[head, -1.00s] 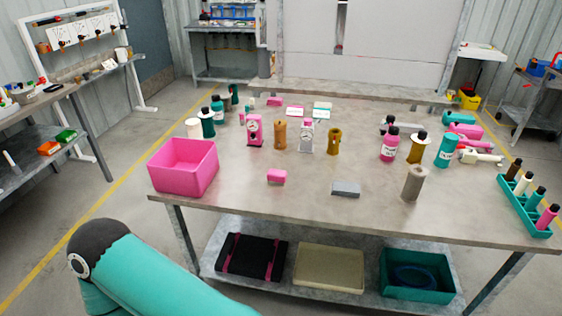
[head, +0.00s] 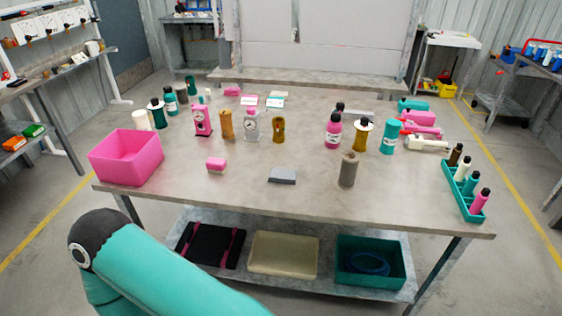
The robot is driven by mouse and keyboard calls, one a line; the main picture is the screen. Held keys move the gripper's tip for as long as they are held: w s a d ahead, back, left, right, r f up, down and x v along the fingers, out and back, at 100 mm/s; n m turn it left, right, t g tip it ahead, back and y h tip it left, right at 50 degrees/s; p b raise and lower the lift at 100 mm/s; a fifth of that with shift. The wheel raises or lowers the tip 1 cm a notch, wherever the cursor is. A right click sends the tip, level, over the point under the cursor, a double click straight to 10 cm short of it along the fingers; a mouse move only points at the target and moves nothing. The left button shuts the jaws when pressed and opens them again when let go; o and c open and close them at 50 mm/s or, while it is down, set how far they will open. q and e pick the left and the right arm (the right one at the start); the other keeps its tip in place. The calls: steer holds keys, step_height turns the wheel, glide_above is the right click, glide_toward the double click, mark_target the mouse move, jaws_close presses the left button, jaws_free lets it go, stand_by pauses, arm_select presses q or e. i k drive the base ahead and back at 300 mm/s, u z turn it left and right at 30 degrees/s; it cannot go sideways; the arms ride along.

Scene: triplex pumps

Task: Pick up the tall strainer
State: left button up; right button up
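A tall grey-brown cylinder (head: 348,169) stands upright near the front right of the table (head: 290,205); it looks most like the tall strainer, but I cannot be sure. An ochre cylinder (head: 227,125) and a shorter mustard piece with an opening (head: 278,130) stand upright farther back, near the middle. Part of my teal arm shows at the lower left, in front of the table and apart from these things. Neither of my grippers is in view.
A pink bin (head: 126,158) stands at the table's left edge. A teal rack (head: 463,190) with several bottles is at the right. A pink block (head: 216,165) and a grey block (head: 283,176) lie in front. Bottles (head: 333,131) stand behind the grey-brown cylinder. The front strip is clear.

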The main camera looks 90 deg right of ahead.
mark_target(350, 159)
steer(key=k, duration=1.8)
steer(key=u, duration=1.9)
steer(key=i, duration=0.1)
steer(key=z, duration=3.5)
steer(key=i, duration=0.9)
